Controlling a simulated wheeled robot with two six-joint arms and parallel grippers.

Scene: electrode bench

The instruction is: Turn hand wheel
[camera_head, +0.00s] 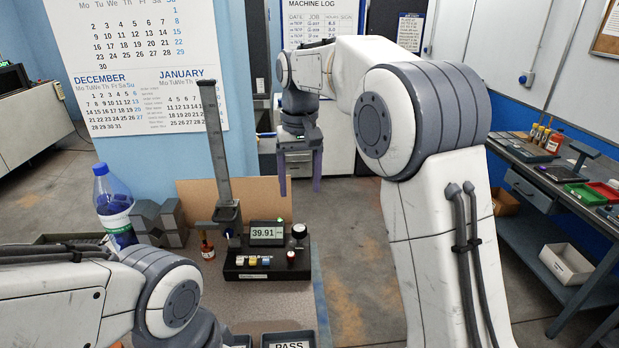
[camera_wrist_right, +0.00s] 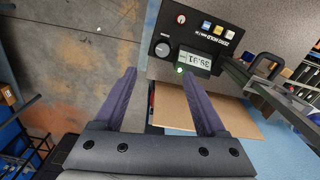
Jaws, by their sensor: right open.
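The hand wheel looks to be the dark round knob (camera_head: 299,231) on the right of the black gauge stand base (camera_head: 262,272). In the right wrist view the knob (camera_wrist_right: 163,50) shows ahead of the fingertips, apart from them. My right gripper (camera_head: 300,188) hangs with its fingers pointing down, behind and above the stand in the head view; its open fingers (camera_wrist_right: 159,72) hold nothing. The stand has a lit display (camera_head: 267,232) reading 39.91 and a tall grey column (camera_head: 215,140). My left arm comes in at lower left; its gripper is not in view.
A tray marked PASS (camera_head: 288,340) sits at the front. Floor is clear right of the bench.

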